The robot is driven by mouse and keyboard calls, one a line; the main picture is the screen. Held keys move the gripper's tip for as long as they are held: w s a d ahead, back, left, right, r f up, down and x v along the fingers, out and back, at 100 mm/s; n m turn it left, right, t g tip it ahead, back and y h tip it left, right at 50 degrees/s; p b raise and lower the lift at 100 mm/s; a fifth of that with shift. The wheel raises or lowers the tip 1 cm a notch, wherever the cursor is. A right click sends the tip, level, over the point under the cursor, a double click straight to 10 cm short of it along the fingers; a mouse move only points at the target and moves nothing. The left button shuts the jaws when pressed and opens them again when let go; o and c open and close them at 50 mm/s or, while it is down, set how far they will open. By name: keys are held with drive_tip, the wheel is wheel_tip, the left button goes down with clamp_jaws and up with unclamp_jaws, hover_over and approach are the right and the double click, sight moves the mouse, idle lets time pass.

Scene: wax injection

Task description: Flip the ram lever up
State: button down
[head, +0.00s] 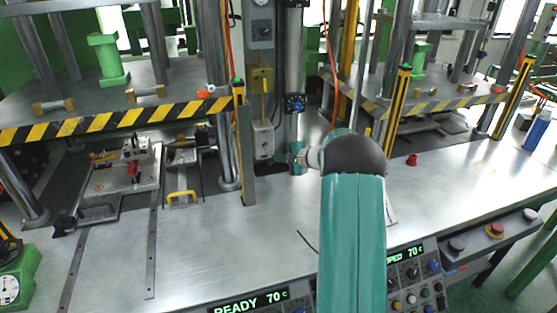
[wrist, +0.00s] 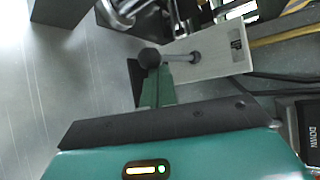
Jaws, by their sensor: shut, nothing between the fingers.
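The ram lever (wrist: 172,56) shows in the wrist view as a grey rod with a black ball knob (wrist: 149,57). It sticks out from a light grey box (wrist: 222,58). That box appears to be the small grey one (head: 262,139) low on the post in the head view, where the lever is hard to make out. My gripper (wrist: 154,82) is shut and empty, its fingertips close by the ball knob. In the wrist view the knob overlaps the fingertips, and I cannot tell whether they touch. In the head view my gripper (head: 284,159) is small, beside the box.
A yellow box (head: 262,79) sits above the grey box. A striped post (head: 243,150) stands just left and a steel column (head: 294,75) right. A clamp fixture (head: 130,175) lies on the left of the bench. The metal bench (head: 240,235) is bare in front.

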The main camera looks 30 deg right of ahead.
drive_tip(key=shift+s+r+g, duration=0.1)
drive_tip(key=shift+r+g, duration=0.2)
drive_tip(key=shift+g, duration=0.1)
drive_tip(key=shift+w+r+m+g, duration=0.1)
drive_tip(key=shift+r+m+g, duration=0.4)
drive_tip(key=shift+r+g, duration=0.55)
drive_tip(key=shift+w+r+m+g, duration=0.1)
drive_tip(key=shift+r+m+g, duration=0.55)
drive_tip(key=shift+r, duration=0.9)
drive_tip(key=shift+w+r, duration=0.1)
drive_tip(key=shift+r, duration=0.75)
